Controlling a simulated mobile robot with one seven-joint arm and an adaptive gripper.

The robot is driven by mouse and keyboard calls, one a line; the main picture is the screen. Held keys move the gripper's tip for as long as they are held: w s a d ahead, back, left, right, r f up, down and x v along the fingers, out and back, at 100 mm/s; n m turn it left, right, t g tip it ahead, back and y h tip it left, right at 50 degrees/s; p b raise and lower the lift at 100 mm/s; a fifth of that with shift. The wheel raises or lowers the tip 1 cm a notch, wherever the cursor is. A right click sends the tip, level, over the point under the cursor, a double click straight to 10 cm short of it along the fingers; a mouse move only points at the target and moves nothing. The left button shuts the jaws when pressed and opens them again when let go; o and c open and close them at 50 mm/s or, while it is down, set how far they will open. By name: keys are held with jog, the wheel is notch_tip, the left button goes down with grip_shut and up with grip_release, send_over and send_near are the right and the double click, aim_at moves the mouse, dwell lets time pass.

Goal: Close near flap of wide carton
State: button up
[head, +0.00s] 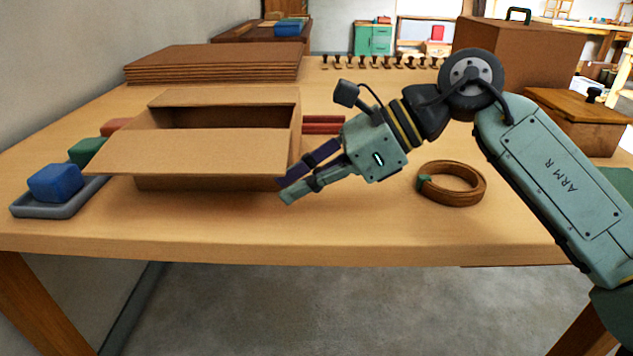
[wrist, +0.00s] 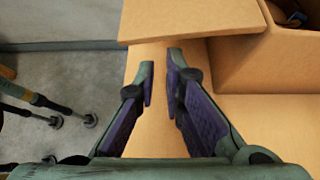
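The wide carton (head: 215,184) sits open on the table, left of centre in the head view. Its near flap (head: 185,151) sticks out toward me over the front wall, sloping slightly down. The far flap (head: 225,97) stands out at the back. My gripper (head: 284,188) is just off the near flap's right front corner, low over the table, fingers pointing left. In the wrist view a narrow empty gap shows between the fingertips (wrist: 160,60). The near flap (wrist: 190,18) is ahead of them, with the carton's side (wrist: 285,60) to the right. Whether a finger touches the flap I cannot tell.
A tape roll (head: 452,185) lies right of my gripper. A grey tray (head: 50,204) with a blue block (head: 55,182) is left of the carton. Flat cardboard sheets (head: 210,65) are stacked behind it. A closed box (head: 520,55) stands back right. The table's front strip is clear.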

aim_at(243, 168)
jog(key=shift+a, duration=1.7)
jog(key=shift+a+r, duration=0.2)
jog(key=shift+r, duration=0.1)
jog(key=r+p, duration=0.1)
jog(key=s+r+p, duration=0.1)
jog(key=r+p, duration=0.1)
jog(key=s+r+p, duration=0.1)
jog(key=r, duration=0.1)
jog(key=shift+w+r+p, duration=0.25)
jog(key=shift+r+p, duration=0.5)
jog(key=shift+r, duration=0.25)
jog(key=shift+w+r+p, duration=0.25)
jog(key=shift+r+p, duration=0.5)
jog(key=shift+r, duration=0.2)
jog(key=shift+w+r+p, duration=0.65)
jog(key=shift+w+r, duration=0.05)
jog(key=shift+w, duration=0.25)
jog(key=shift+w+r+p, duration=0.65)
jog(key=shift+w+r, duration=0.05)
jog(key=shift+w, duration=0.2)
jog(key=shift+w+d+f+p, duration=0.15)
jog(key=shift+w+p, duration=0.45)
jog(key=shift+w, duration=1.85)
